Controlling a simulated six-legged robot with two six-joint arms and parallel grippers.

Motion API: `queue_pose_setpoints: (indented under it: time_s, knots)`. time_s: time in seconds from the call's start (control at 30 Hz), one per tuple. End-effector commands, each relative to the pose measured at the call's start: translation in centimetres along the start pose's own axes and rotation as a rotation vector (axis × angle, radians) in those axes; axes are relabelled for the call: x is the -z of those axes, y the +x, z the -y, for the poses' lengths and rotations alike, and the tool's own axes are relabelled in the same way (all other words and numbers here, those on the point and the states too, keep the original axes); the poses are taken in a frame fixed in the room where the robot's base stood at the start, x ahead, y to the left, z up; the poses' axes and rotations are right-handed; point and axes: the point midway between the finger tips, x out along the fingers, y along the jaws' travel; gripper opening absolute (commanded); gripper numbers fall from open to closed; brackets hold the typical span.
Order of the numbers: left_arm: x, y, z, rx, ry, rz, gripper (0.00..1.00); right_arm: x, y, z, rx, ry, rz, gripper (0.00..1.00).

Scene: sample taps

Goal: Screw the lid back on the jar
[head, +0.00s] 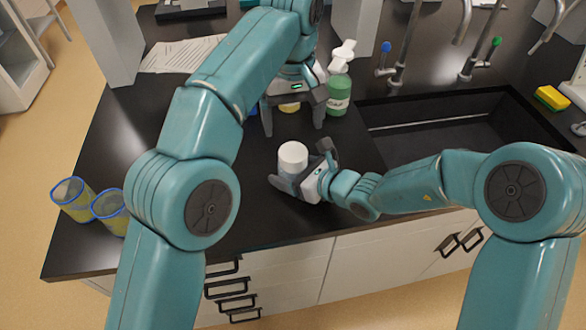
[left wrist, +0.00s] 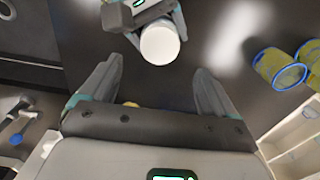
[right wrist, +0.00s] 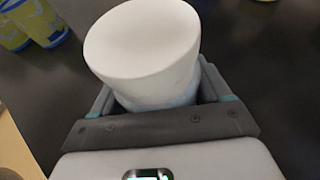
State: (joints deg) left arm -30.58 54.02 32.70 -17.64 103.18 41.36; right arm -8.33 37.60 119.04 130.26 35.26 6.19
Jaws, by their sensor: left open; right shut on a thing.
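The jar (head: 292,158) is upright in my right gripper (head: 302,164), near the middle of the counter. Its top is a white cylinder, seen large in the right wrist view (right wrist: 145,45), with a paler bluish lower part between the fingers. The white top looks like the lid, but I cannot tell how tightly it sits. My left gripper (head: 293,122) is open and empty, pointing down behind the jar. In the left wrist view the jar's round white top (left wrist: 160,44) lies ahead of the open fingers, apart from them.
A small yellow item (head: 289,107) is partly hidden behind my left gripper. A green pump bottle (head: 339,95) stands beside it. The sink (head: 440,130) with taps is at right. Two yellow cups with blue rims (head: 74,200) stand at the left edge. Papers (head: 180,55) lie at the back left.

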Motion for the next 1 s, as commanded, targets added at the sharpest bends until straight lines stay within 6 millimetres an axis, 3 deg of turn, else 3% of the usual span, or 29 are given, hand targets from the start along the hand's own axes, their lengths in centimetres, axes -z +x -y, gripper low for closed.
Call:
queue_pose_setpoints:
  time_s: [0.47,1.0]
  knots:
    - [0.0,0.3,0.0,0.001,0.038,0.001,0.90,0.0,0.0,0.0,0.000,0.000,0.000,0.00]
    - [0.0,7.3,0.1,0.002,0.037,0.002,0.90,0.0,0.0,0.0,0.000,0.000,0.001,0.00]
